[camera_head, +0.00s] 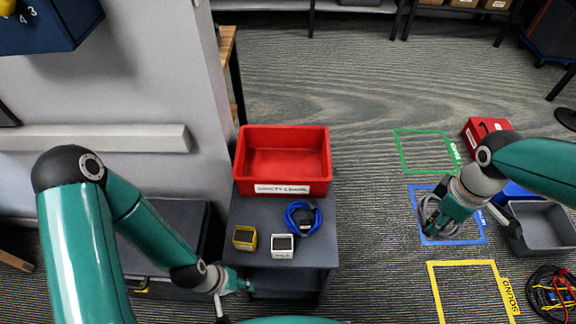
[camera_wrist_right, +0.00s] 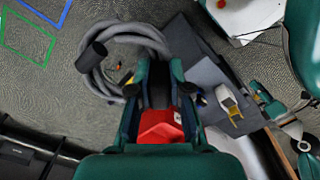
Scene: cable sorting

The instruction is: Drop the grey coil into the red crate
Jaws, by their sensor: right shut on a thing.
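The grey coil (camera_head: 426,207) is held by my right gripper (camera_head: 437,222), above the floor at the right; it hangs from the fingers in the right wrist view (camera_wrist_right: 140,38). The empty red crate (camera_head: 284,187), with a white label, stands at the back of the small dark table. In the right wrist view the red crate (camera_wrist_right: 161,126) shows beyond the fingers, partly hidden by them. My left gripper (camera_head: 240,285) is at the table's front left edge, apart from the coil; its fingers are too small to judge.
The dark table (camera_head: 250,213) also holds a yellow device (camera_head: 244,238), a white device (camera_head: 282,246) and a blue cable (camera_head: 303,218). Taped outlines mark the floor. A red box (camera_head: 487,128), grey bin (camera_head: 545,226) and cable pile (camera_head: 551,291) are at the right.

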